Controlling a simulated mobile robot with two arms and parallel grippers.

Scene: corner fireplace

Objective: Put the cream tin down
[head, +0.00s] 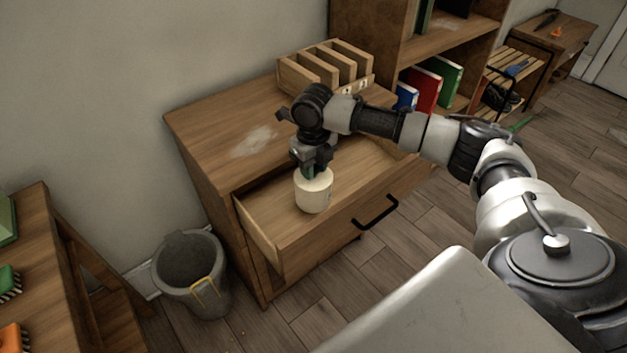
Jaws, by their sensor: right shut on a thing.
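The cream tin (313,194) is a short pale cylinder in the middle of the head view. My right gripper (310,170) points down and is shut on the tin's top. The tin is over or in the open drawer (270,212) of a wooden cabinet (205,125). I cannot tell whether its base touches the drawer floor. The drawer looks otherwise empty where I can see it; my arm hides part of its right side. My left gripper is not in view.
A wooden slotted rack (300,75) stands at the back of the cabinet top. A grey bin (190,268) stands on the floor at left. A shelf with red (424,90) and other books is behind. A desk edge (45,240) is at far left.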

